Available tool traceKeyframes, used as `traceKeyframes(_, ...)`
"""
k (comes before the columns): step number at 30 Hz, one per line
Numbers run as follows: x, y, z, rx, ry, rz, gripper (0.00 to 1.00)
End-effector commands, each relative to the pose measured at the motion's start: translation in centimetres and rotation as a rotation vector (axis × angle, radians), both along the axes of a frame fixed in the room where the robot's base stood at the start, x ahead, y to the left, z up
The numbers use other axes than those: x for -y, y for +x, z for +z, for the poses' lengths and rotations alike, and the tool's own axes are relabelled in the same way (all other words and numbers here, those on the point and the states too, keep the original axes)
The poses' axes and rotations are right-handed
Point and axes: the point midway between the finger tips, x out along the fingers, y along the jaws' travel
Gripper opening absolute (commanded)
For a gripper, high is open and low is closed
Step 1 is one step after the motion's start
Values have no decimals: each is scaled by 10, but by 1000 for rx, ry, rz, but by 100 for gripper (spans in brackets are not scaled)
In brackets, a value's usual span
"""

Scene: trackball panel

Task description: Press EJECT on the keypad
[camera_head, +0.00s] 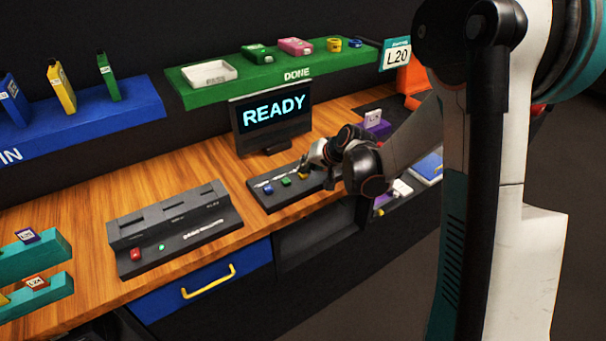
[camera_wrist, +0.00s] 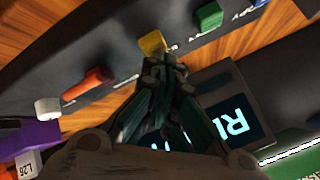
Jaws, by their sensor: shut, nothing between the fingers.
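The dark keypad panel (camera_head: 262,199) lies on the wooden desk below the READY screen. It carries a blue button (camera_head: 267,189), a green button (camera_head: 286,181) and a yellow button (camera_head: 303,175). The wrist view also shows the yellow button (camera_wrist: 152,42) and the green button (camera_wrist: 209,15). The labels are too small or blurred to read, so I cannot tell which button is EJECT. My gripper (camera_wrist: 165,65) is shut and empty, its tips right by the yellow button. Whether they touch it is unclear. My arm hides the panel's right part in the head view.
A red-orange control (camera_wrist: 90,82) and a white knob (camera_wrist: 47,107) sit along the panel past the yellow button. The READY screen (camera_head: 271,117) stands close behind. A slotted console (camera_head: 175,228) lies left, and a green DONE shelf (camera_head: 245,75) is above.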

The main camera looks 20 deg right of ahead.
Motion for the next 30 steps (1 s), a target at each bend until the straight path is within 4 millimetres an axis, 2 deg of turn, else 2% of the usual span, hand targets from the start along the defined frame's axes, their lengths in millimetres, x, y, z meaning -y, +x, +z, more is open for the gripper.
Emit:
traceKeyframes(17, 0, 0, -2, -1, 0, 1, 0)
traceKeyframes(30, 0, 0, 16, 0, 0, 0, 0)
